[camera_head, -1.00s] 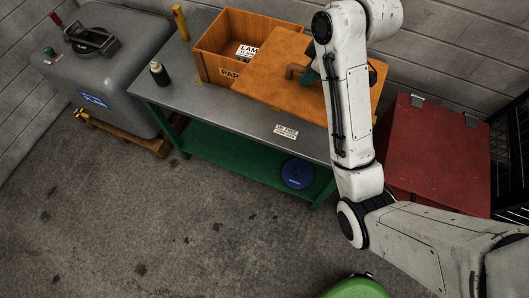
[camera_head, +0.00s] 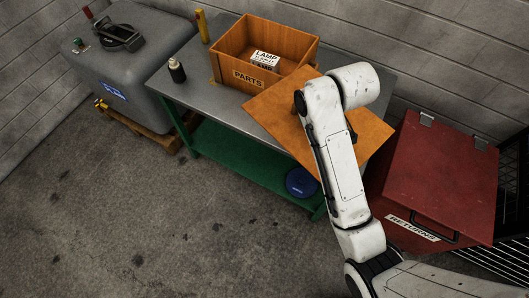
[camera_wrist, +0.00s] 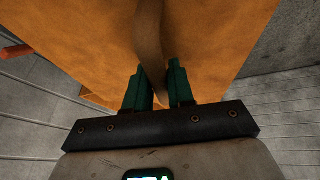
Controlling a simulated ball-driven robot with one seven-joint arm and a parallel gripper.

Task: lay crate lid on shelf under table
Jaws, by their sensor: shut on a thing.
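The crate lid (camera_head: 272,110) is a flat orange-brown wooden panel. It is held tilted over the right part of the table (camera_head: 207,101), clear of the crate, and reaches past the table's front edge. My gripper (camera_wrist: 153,84) is shut on the lid's brown handle (camera_wrist: 150,45) in the wrist view; my arm hides the grip in the head view. The open wooden crate (camera_head: 237,52) marked PARTS stands on the table with a white LAMP box (camera_head: 264,60) inside. The green shelf (camera_head: 237,153) under the table holds a blue round object (camera_head: 300,182) near its right end.
A dark bottle (camera_head: 177,72) stands at the table's left end, a yellow post (camera_head: 202,26) behind it. A grey tank (camera_head: 135,75) on a pallet is at left. A red RETURNS bin (camera_head: 440,170) is close at right. The floor in front (camera_head: 200,230) is clear.

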